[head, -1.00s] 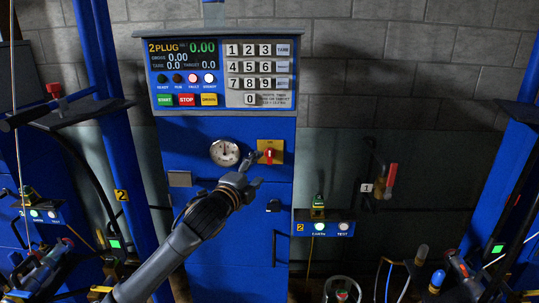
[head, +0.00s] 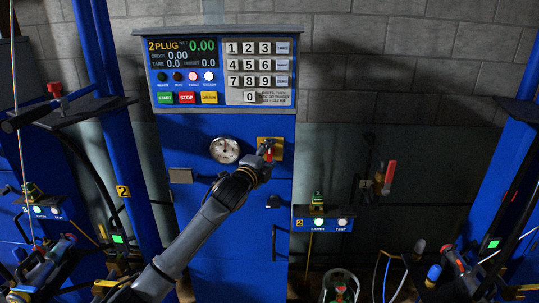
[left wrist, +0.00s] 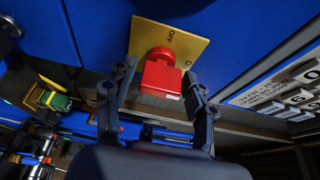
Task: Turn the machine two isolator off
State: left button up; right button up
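The machine two isolator is a red knob (head: 266,149) on a yellow plate (head: 277,144), on the blue cabinet of the machine labelled 2 (head: 235,260). In the left wrist view the red knob (left wrist: 160,76) stands out from the yellow plate (left wrist: 178,43), which shows the word OFF. The other marking is partly hidden by a finger. My left gripper (head: 265,160) is at the isolator. In the left wrist view its fingers (left wrist: 160,83) are open, one on each side of the knob, with small gaps; contact is not clear. My right gripper is not in view.
A round dial (head: 224,150) is left of the isolator, and the keypad panel (head: 260,70) is above. A small box with EARTH and TEST lamps (head: 322,225) juts out at the right. Another red-handled isolator (head: 389,178) is on the wall further right.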

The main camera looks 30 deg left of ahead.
pick_arm(q)
jog(key=c, duration=0.8)
jog(key=shift+f, duration=0.1)
jog(key=n+b, duration=0.1)
jog(key=n+t+b, duration=0.1)
jog(key=n+b, duration=0.1)
jog(key=shift+f+n+y, duration=0.2)
jog(key=shift+n+y, duration=0.1)
jog(key=n+y+b, duration=0.1)
jog(key=n+b, duration=0.1)
jog(key=n, duration=0.1)
jog(key=n+t+y+b, duration=0.1)
jog(key=n+b, duration=0.1)
jog(key=n, duration=0.1)
jog(key=shift+t, duration=0.3)
jog(key=n+y+b, duration=0.1)
jog(key=n, duration=0.2)
jog(key=n+y+b, duration=0.1)
jog(key=n+y, duration=0.1)
jog(key=n, duration=0.1)
jog(key=shift+a+n+g+y+b, duration=0.1)
jog(key=shift+n+g+y+b, duration=0.15)
jog(key=shift+n+y, duration=0.6)
jog(key=shift+d+n+g+y+b, duration=0.1)
jog(key=shift+n+g+y+b, duration=0.15)
jog(key=shift+n, duration=1.15)
jog(key=shift+a+n+g+y+b, duration=0.1)
jog(key=shift+n+y+b, duration=0.35)
jog(key=shift+n, duration=0.7)
